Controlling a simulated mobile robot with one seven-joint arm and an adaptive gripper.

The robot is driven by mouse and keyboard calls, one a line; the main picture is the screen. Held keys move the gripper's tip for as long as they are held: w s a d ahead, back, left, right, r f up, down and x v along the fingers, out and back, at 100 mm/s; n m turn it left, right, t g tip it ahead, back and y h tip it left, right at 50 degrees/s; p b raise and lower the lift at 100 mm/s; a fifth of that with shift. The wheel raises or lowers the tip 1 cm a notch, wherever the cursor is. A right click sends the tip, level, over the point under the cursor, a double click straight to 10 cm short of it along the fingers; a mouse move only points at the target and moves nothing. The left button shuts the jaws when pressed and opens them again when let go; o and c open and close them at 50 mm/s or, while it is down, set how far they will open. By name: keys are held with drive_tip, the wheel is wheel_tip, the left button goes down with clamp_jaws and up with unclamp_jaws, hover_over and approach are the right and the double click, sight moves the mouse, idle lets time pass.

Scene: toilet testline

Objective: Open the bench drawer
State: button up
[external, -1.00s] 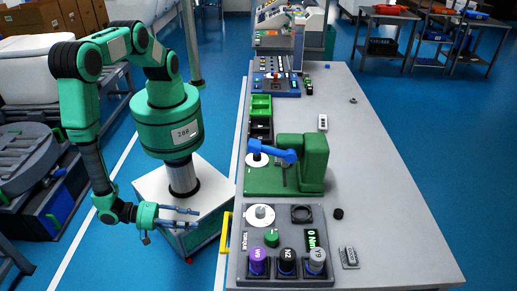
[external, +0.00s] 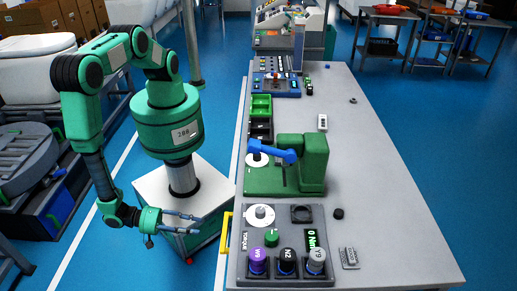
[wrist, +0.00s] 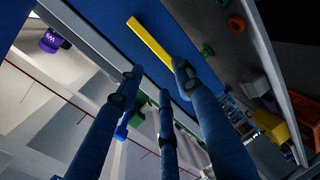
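The bench drawer shows by its yellow bar handle (external: 226,234) on the left side of the bench, near its front end. In the wrist view the yellow handle (wrist: 150,42) lies across a blue front (wrist: 105,20), which I take to be the drawer's. My gripper (external: 200,224) is left of the handle, pointing right towards it, with a gap between. In the wrist view its three fingers (wrist: 157,82) are spread and empty, with the handle beyond their tips. The drawer looks shut; most of its front is hidden in the external view.
The bench top (external: 385,190) holds a panel with knobs and coloured caps (external: 285,245), a green fixture with a blue lever (external: 312,165) and small bins (external: 261,106). A grey round-topped unit (external: 25,160) stands at the left.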

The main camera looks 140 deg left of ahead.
sight(225, 231)
drive_tip(key=b+x, duration=0.2)
drive_tip(key=x, duration=1)
clamp_jaws()
